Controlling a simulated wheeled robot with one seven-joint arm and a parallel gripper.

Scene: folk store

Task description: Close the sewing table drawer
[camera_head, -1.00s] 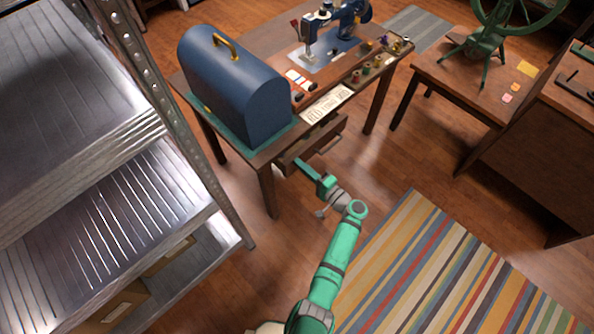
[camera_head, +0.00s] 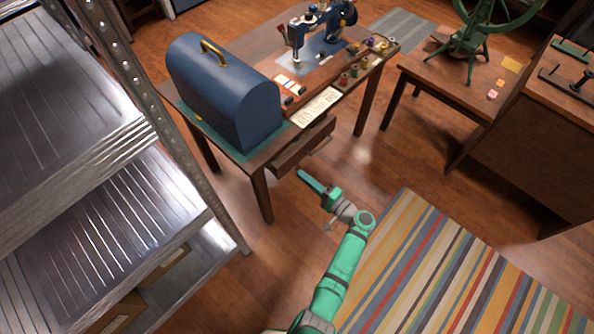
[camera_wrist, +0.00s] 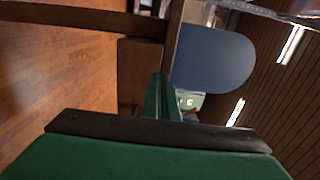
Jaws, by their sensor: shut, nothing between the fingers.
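The wooden sewing table (camera_head: 262,196) stands at the upper middle of the head view. Its drawer (camera_head: 300,149) sticks out part way below the tabletop, on the side facing me, with a small handle on its front. My gripper (camera_head: 303,175) is just in front of and below the drawer, apart from it in the picture. Its fingers are shut together with nothing held. In the wrist view the green fingers (camera_wrist: 160,100) point toward brown wood of the table; which part is the drawer is hard to tell.
A blue domed case (camera_head: 225,95) and a blue sewing machine (camera_head: 318,40) stand on the table, with several spools at its edge. A metal shelf (camera_head: 150,120) stands left. A striped rug (camera_head: 450,270) lies right. Bare floor lies between.

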